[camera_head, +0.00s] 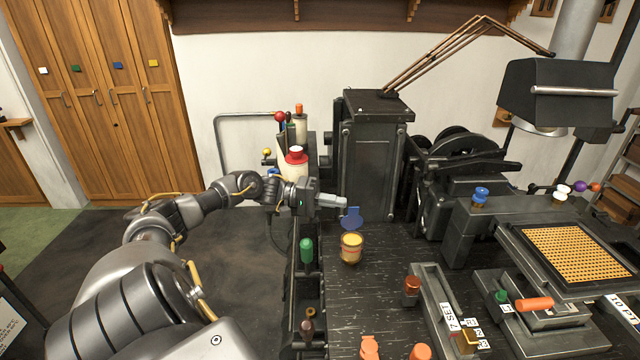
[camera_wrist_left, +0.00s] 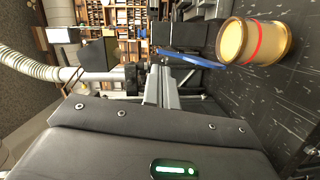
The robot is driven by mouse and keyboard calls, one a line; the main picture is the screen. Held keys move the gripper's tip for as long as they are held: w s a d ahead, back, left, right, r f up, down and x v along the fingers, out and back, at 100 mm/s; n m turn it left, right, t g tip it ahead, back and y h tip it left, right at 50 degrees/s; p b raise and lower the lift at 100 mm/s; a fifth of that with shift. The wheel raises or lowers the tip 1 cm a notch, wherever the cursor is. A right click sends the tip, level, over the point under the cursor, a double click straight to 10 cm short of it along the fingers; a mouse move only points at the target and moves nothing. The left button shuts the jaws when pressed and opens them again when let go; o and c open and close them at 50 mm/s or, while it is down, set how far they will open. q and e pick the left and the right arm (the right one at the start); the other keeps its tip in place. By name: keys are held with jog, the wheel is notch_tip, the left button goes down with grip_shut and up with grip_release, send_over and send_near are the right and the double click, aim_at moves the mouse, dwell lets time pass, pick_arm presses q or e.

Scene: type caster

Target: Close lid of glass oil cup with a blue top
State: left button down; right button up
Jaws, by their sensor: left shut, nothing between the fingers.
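The glass oil cup (camera_head: 351,249), yellowish with a red band, stands on the dark bench top of the machine. Its blue lid (camera_head: 351,218) is open, standing up at the back of the cup. In the left wrist view the cup (camera_wrist_left: 254,42) is at the upper right and the blue lid (camera_wrist_left: 186,61) reaches left from it. My left gripper (camera_head: 341,202) is shut and empty, just left of the lid and above it. Its shut fingers (camera_wrist_left: 160,86) point toward the lid in the left wrist view; whether they touch it I cannot tell. My right gripper is not in view.
A tall black machine block (camera_head: 372,150) stands behind the cup. A green-topped bottle (camera_head: 306,250) stands left of the cup, and a red-topped container (camera_head: 295,165) behind my left gripper. A rail with a red-brown knob (camera_head: 412,285) is to the right.

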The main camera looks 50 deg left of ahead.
pick_arm(q)
jog(key=shift+x, duration=1.15)
jog(key=shift+s+d+p, duration=0.1)
jog(key=shift+p, duration=0.2)
